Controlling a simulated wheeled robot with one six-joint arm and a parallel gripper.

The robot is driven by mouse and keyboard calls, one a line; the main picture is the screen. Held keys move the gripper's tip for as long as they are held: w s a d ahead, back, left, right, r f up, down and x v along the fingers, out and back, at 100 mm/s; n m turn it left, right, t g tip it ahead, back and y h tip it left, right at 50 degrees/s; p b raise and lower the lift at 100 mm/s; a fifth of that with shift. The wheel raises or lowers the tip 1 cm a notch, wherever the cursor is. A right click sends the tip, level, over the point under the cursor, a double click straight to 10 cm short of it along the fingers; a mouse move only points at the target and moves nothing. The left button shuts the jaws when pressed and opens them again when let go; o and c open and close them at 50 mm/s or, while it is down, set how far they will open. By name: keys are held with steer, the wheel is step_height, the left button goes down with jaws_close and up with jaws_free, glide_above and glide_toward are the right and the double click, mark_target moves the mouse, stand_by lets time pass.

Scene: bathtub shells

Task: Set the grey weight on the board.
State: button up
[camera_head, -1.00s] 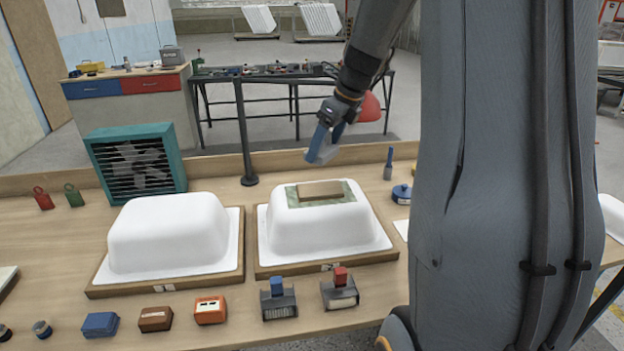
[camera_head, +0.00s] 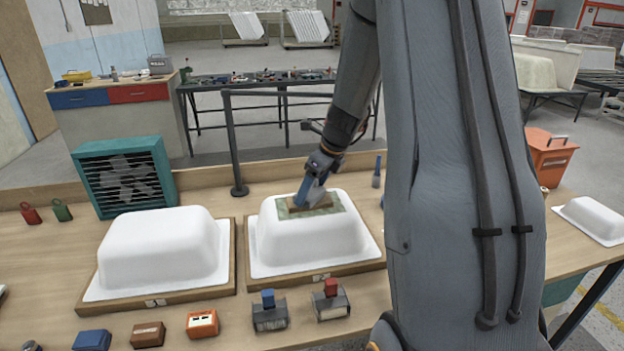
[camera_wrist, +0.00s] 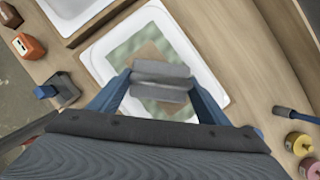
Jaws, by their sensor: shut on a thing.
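My gripper (camera_head: 306,193) is low over the right-hand white tub shell (camera_head: 272,237), its blue fingers pointing down. In the wrist view, my gripper (camera_wrist: 160,88) is shut on the grey weight (camera_wrist: 162,75), a ribbed block between the fingertips. The tan board (camera_head: 323,207) lies on a green patch (camera_head: 338,204) on top of that shell. The weight cannot be made out in the head view. I cannot tell whether it touches the board.
A second white shell (camera_head: 155,250) stands to the left on its wooden base. A teal fan box (camera_head: 125,178) is behind it. A blue-handled tool (camera_head: 377,172) stands right of my gripper.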

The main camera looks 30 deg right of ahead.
stand_by(0.3)
steer(key=o, duration=1.9)
steer(key=shift+f, duration=0.1)
steer(key=shift+o, duration=0.2)
steer(key=b+v, duration=0.3)
steer(key=v, duration=0.9)
steer(key=s+a+f+n+g+h, duration=0.1)
steer(key=s+a+f+n, duration=0.5)
steer(key=n, duration=0.9)
steer(key=s+a+f+n+g+h, duration=0.1)
steer(key=s+a+f+n, duration=0.5)
steer(key=s+a+n, duration=0.5)
steer(key=a+n, duration=0.2)
steer(key=n, duration=0.2)
steer(key=shift+s+a, duration=0.3)
steer(key=shift+a, duration=0.05)
